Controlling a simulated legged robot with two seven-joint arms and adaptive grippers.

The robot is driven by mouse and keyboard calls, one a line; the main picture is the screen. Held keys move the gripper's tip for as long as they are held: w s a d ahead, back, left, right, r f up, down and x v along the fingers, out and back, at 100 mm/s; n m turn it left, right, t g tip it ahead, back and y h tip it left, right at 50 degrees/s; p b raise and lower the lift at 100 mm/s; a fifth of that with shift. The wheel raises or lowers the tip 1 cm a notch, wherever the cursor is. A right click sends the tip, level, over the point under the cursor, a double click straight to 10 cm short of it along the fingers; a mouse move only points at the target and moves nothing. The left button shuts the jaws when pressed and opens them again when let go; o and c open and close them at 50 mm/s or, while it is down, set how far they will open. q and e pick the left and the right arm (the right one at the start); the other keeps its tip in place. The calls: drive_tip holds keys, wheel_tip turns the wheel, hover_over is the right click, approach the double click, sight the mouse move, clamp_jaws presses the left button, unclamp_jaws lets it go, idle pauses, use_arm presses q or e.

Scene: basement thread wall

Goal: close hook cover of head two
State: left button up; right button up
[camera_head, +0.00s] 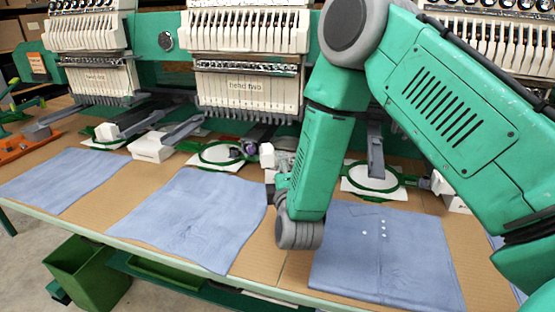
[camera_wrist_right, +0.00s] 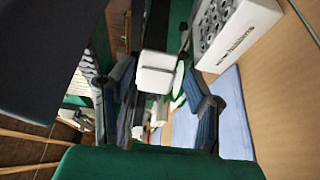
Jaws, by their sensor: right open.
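Head two (camera_head: 245,86) of the embroidery machine is the labelled white head at the centre of the head view. Below it, a small white block, which looks like its hook cover (camera_head: 267,155), sits right of the round green hoop (camera_head: 216,153). My right gripper (camera_head: 250,151) is beside this block, partly hidden by its own wrist. In the right wrist view, my gripper (camera_wrist_right: 160,92) is open, with the white cover (camera_wrist_right: 157,75) showing between its two fingers. I cannot tell whether the fingers touch it. My left gripper is out of view.
Blue cloths (camera_head: 190,220) lie along the front of the brown table (camera_head: 262,262). Neighbouring hoops, one at the right (camera_head: 370,177), and white blocks (camera_head: 152,147) flank the work spot. A green bin (camera_head: 90,275) stands below the table edge.

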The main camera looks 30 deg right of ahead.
drive_tip(key=x, duration=0.5)
drive_tip(key=shift+s+d+f, duration=0.1)
drive_tip(key=shift+s+d, duration=0.05)
drive_tip(key=shift+d, duration=0.05)
drive_tip(key=shift+a, duration=0.1)
drive_tip(key=shift+a, duration=0.1)
clamp_jaws()
